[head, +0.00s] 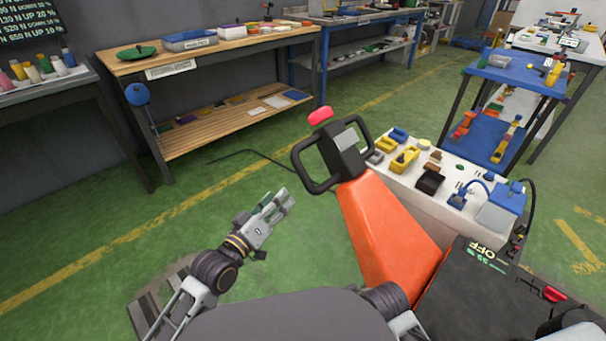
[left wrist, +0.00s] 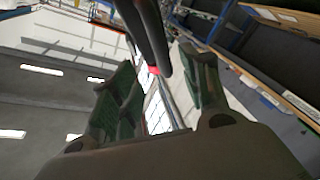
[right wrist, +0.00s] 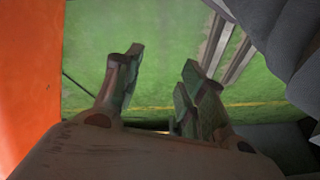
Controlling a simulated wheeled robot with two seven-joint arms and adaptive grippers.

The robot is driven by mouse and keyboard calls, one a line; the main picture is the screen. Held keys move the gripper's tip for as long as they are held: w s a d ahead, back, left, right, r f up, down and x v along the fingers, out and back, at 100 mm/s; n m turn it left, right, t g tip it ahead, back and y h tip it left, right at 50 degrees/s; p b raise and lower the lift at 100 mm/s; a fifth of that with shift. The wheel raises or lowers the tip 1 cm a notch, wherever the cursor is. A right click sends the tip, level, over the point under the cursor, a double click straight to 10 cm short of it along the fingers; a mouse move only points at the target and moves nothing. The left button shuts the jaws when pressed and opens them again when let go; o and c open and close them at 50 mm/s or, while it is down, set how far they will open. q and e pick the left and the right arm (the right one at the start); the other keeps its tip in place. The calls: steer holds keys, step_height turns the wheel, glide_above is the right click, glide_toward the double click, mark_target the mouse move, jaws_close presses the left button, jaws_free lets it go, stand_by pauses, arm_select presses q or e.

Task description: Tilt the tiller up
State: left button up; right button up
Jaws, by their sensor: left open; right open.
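The tiller (head: 385,225) is an orange arm that leans up to a black loop handle (head: 318,180) with a red button (head: 320,116) on top. My left gripper (head: 280,203) is open and empty, left of the handle and apart from it in the head view. In the left wrist view, a black bar of the handle (left wrist: 150,35) shows beyond the open fingers (left wrist: 163,75). My right gripper (right wrist: 163,65) is open and empty in the right wrist view. The orange tiller (right wrist: 28,80) fills that view's left edge. The right gripper is hidden in the head view.
A white-topped unit (head: 465,215) with yellow, blue and black parts stands right of the tiller. A dark panel (head: 470,300) reading OFF is at lower right. A wooden workbench (head: 230,45) stands behind. Green floor (head: 110,265) is clear at left.

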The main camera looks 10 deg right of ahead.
mark_target(303, 174)
arm_select(q)
steer(key=shift+b+x, duration=1.95)
steer(key=shift+x, duration=4.85)
arm_select(e)
step_height(303, 174, down, 9)
steer(key=a+t+y, duration=0.1)
steer(key=a, duration=0.1)
steer(key=shift+w+m, duration=0.2)
steer(key=shift+m, duration=0.1)
steer(key=shift+r, duration=0.1)
arm_select(q)
steer(key=shift+c, duration=0.7)
jaws_close()
arm_select(e)
steer(key=shift+w+r+t, duration=0.3)
steer(key=shift+r, duration=0.05)
